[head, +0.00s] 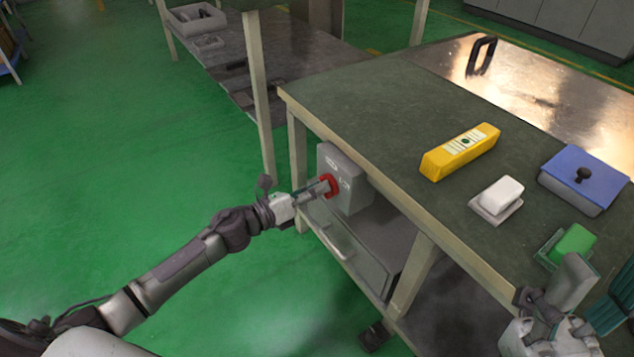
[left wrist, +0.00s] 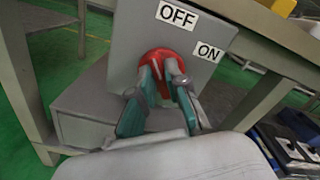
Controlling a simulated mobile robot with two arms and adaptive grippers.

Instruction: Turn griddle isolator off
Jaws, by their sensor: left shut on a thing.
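The griddle isolator is a grey box (head: 339,160) on the side of the green-topped bench, with a red rotary knob (head: 331,185) on its face. In the left wrist view the box (left wrist: 133,48) carries an OFF label (left wrist: 177,15) above the knob and an ON label (left wrist: 209,52) to its right. My left gripper (head: 322,188) is shut on the red knob (left wrist: 163,57), one finger on each side. The fingers partly hide the knob, so its exact setting is unclear. My right gripper (head: 592,290) is open and empty at the lower right, by the bench edge.
On the bench top (head: 370,105) are a yellow box (head: 460,152), a white block on a small tray (head: 497,198), a blue lidded box (head: 583,180) and a green block (head: 574,243). Green floor at left is clear.

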